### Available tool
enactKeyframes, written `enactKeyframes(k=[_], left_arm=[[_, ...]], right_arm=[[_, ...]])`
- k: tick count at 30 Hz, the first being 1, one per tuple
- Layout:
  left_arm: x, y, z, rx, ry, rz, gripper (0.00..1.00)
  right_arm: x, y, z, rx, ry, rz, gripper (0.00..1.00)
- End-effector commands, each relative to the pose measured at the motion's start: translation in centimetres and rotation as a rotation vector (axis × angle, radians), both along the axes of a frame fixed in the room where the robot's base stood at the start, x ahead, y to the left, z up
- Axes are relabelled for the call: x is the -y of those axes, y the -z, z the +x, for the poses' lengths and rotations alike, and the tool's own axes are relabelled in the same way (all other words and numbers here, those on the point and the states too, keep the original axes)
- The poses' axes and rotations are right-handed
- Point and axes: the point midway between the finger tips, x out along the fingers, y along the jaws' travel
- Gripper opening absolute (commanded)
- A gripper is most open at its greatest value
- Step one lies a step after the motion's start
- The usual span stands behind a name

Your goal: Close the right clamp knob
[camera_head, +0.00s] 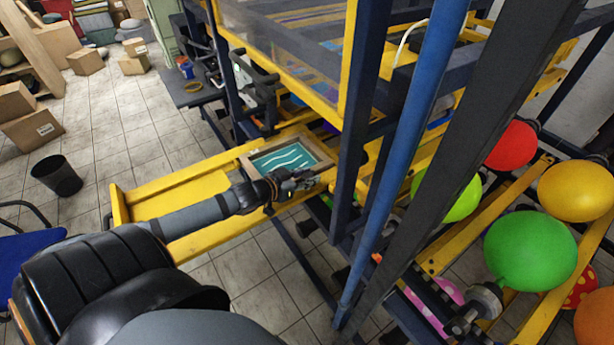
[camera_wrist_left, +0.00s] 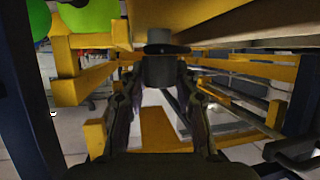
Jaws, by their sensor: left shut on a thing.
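My left gripper (camera_head: 305,181) reaches in from the left to the near right corner of the wood-framed screen (camera_head: 252,170) with a teal sheet and white wavy lines. In the left wrist view, its two fingers (camera_wrist_left: 160,95) stand on either side of a dark clamp knob (camera_wrist_left: 160,68) with a wider flat cap. The gripper is shut on this knob, which sits below a yellow beam. In the head view the knob is hidden by the gripper. My right gripper does not show.
The yellow printing rail (camera_head: 165,200) extends left under the screen. A blue post (camera_head: 410,130) and dark frame posts stand close to the right of the gripper. Balloons, including a green one (camera_head: 530,250), hang at the right. A black bin (camera_head: 57,175) stands on the tiled floor.

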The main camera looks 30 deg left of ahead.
Motion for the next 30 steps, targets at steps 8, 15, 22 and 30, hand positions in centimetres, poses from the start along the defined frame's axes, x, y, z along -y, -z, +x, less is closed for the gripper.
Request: enactKeyframes(k=[8,15,22,30], left_arm=[[0.1,0.0,0.0,0.000,-0.064,-0.004,0.00],[0.2,0.0,0.0,0.001,-0.235,-0.010,0.00],[0.2,0.1,0.0,0.001,-0.435,-0.012,0.00],[0.2,0.4,0.1,-0.002,-0.634,-0.007,0.00]], right_arm=[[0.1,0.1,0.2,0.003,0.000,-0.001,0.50],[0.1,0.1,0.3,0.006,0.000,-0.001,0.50],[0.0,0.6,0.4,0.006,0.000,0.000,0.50],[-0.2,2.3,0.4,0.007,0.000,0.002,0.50]])
